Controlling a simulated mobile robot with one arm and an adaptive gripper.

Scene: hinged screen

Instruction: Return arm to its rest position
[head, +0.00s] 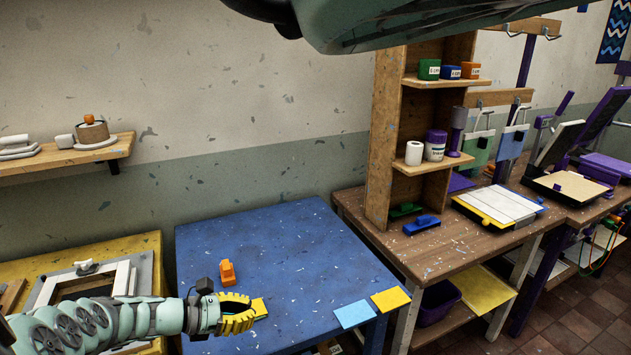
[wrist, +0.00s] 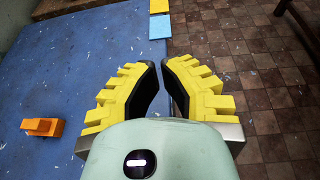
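My gripper (head: 252,314) hangs over the front left part of the blue table in the head view, at the end of my outstretched arm. In the wrist view its two yellow ridged fingers (wrist: 162,64) with black inner pads lean towards each other. A narrow gap shows between their tips. Nothing is held between them. The arm reaches in from the lower left in the head view.
The blue table (head: 290,240) carries an orange block object (head: 227,273), close to my gripper, and blue (head: 353,314) and yellow (head: 390,299) squares. A wooden shelf unit (head: 384,150) stands right. A framed screen (head: 90,280) lies left.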

